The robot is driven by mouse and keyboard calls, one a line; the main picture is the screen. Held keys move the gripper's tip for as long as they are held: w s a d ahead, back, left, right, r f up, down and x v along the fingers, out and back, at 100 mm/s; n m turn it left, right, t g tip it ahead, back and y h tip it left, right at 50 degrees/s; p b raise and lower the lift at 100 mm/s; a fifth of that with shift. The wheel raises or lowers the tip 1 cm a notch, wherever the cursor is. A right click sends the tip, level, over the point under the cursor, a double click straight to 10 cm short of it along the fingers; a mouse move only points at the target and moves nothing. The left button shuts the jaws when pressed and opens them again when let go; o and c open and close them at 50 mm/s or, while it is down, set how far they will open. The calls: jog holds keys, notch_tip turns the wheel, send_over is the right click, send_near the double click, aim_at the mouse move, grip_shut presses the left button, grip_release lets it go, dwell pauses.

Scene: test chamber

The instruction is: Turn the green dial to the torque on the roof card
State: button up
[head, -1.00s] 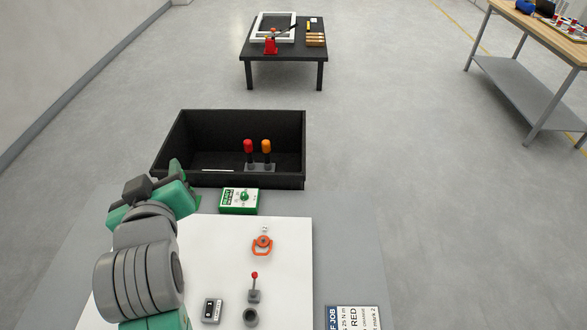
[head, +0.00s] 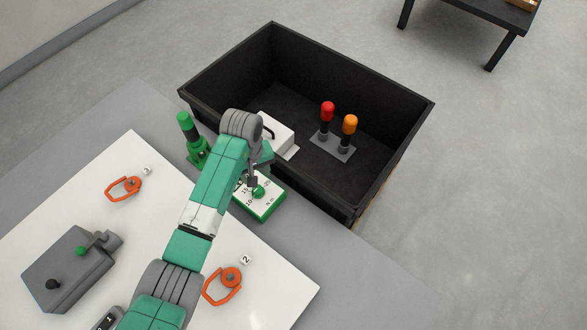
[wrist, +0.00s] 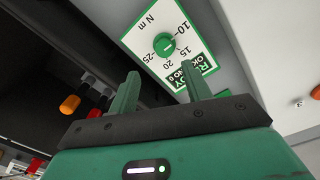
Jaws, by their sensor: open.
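The green dial (head: 258,192) is a round knob on a green box with a white face (head: 264,205), beside the black bin. In the wrist view the dial (wrist: 165,44) lies beyond my fingertips, on a face reading 10, 15, 20, 25 and N m. A pale mark shows on the knob, but I cannot tell exactly which number it points to. My gripper (head: 252,182) is close to the dial in the head view; in the wrist view my gripper (wrist: 160,84) is open and empty, its fingers apart from the knob. The roof card is not in view now.
The black bin (head: 225,58) holds a red-topped handle (head: 327,112), an orange-topped handle (head: 350,126) and a white box (head: 276,133). A green handle (head: 188,128) stands left of my gripper. Orange rings (head: 223,287) and a grey box (head: 68,270) are on the white board.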

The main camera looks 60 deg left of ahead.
aim_at(258, 191)
jog(key=shift+s+f, duration=0.1)
jog(key=shift+s, duration=0.2)
jog(key=f+b, duration=0.1)
jog(key=f, duration=0.1)
jog(key=f+b, duration=0.1)
jog(key=f, duration=0.1)
jog(key=f+b, duration=0.1)
jog(key=f, duration=0.2)
jog(key=shift+s+d, duration=0.15)
jog(key=shift+s, duration=0.1)
jog(key=shift+w+f+b, duration=0.1)
jog(key=shift+f+b, duration=0.2)
jog(key=shift+w, duration=0.1)
jog(key=c, duration=1)
